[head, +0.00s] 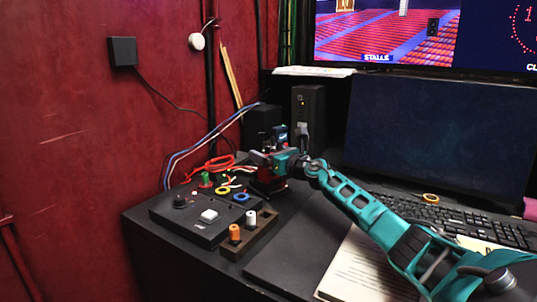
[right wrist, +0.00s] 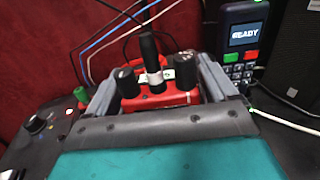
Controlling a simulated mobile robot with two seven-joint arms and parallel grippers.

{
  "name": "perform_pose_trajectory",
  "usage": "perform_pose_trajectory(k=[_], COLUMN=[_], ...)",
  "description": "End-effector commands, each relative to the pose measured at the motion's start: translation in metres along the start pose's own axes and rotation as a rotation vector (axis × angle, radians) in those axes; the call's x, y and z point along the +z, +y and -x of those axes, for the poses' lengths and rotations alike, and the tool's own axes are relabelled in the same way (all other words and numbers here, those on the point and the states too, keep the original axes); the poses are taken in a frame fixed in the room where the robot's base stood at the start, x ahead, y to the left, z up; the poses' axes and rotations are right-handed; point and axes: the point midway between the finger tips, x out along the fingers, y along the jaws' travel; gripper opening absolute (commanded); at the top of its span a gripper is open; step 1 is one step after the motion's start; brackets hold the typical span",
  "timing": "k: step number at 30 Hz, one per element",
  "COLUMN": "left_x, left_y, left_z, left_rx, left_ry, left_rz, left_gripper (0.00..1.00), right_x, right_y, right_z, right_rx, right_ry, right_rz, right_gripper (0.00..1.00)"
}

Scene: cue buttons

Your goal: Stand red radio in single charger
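The red radio (head: 264,173) is upright at the back of the desk, beside the cable bundle. In the right wrist view the radio (right wrist: 160,100) shows its red top, a black antenna and two dark knobs. My right gripper (head: 272,160) reaches in from the right, and its grey fingers (right wrist: 160,85) lie along both sides of the radio, shut on it. A low black base, seemingly the single charger (head: 270,191), shows directly under the radio. I cannot tell whether the radio is fully seated in it. My left gripper is not in view.
A control panel (head: 185,222) with knobs and coloured rings stands at left. A wooden block (head: 250,236) with orange and white pegs is in front. A card terminal reading READY (right wrist: 242,45) stands close to the right finger. A keyboard (head: 470,220) and papers lie right.

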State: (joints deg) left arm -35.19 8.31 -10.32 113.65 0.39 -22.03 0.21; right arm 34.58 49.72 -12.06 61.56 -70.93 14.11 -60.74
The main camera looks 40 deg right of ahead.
Motion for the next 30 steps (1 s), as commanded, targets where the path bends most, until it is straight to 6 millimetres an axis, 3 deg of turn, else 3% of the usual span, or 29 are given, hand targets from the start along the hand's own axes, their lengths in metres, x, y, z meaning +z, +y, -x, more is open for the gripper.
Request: perform_pose_trajectory(k=[4,11,17,30], left_x=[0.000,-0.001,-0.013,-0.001], left_y=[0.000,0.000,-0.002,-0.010], left_z=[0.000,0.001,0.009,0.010], left_rx=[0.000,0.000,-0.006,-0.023], left_ry=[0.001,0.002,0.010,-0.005], left_rz=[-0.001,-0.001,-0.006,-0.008], left_gripper=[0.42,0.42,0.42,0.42], right_x=[0.000,0.001,0.018,0.011], right_y=[0.000,0.000,0.000,-0.001], right_z=[0.000,0.000,0.000,0.054], right_rx=[0.000,0.000,0.000,0.000], right_ry=[0.000,0.000,0.000,0.004], right_rz=[0.000,0.000,0.000,0.003], right_gripper=[0.98,0.98,0.98,0.98])
